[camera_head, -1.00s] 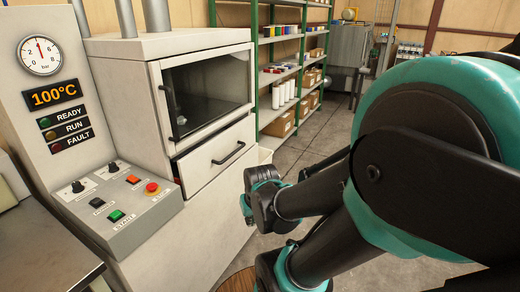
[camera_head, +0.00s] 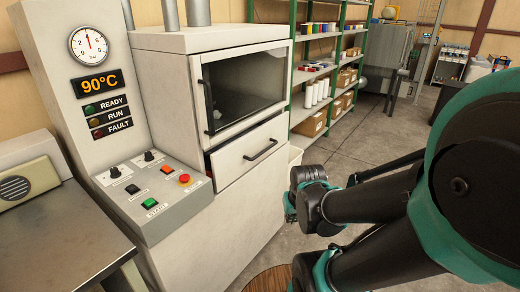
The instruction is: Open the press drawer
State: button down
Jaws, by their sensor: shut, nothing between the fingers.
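The press (camera_head: 165,100) is a cream cabinet at the left centre with a dark-windowed door (camera_head: 245,88) above the drawer. The press drawer (camera_head: 232,163) has a pale front and a dark bar handle (camera_head: 260,150). A narrow dark gap with a bit of red shows at the left edge of the drawer front; the drawer is not visibly pulled out far. My black and teal arm comes in from the right, with a joint just right of the drawer. Nothing of it visibly touches the handle. My gripper's fingers cannot be made out.
The control panel (camera_head: 140,212) with knobs and buttons juts out left of the drawer. A display (camera_head: 97,83) reads 90°C. A metal table (camera_head: 60,245) stands at the left. Green-framed shelves (camera_head: 318,70) stand behind. Open floor (camera_head: 360,140) lies to the right.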

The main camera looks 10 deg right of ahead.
jog(key=c, duration=2.1)
grip_release()
jog(key=o, duration=0.6)
jog(key=shift+m, duration=0.8)
jog(key=w+r, duration=0.1)
jog(key=w, duration=0.1)
jog(key=w+r, duration=0.2)
jog(key=w, duration=0.1)
jog(key=w+r, duration=0.1)
jog(key=w, duration=0.1)
jog(key=shift+w+r, duration=0.3)
jog(key=shift+r, duration=0.1)
jog(key=shift+c, duration=0.2)
jog(key=m+g+y, duration=0.2)
jog(key=m+g, duration=0.1)
jog(key=m, duration=0.4)
send_near(266, 150)
jog(key=x, duration=0.8)
jog(key=shift+w+a, duration=0.1)
jog(key=shift+a, duration=0.1)
jog(key=shift+c, duration=0.2)
grip_shut()
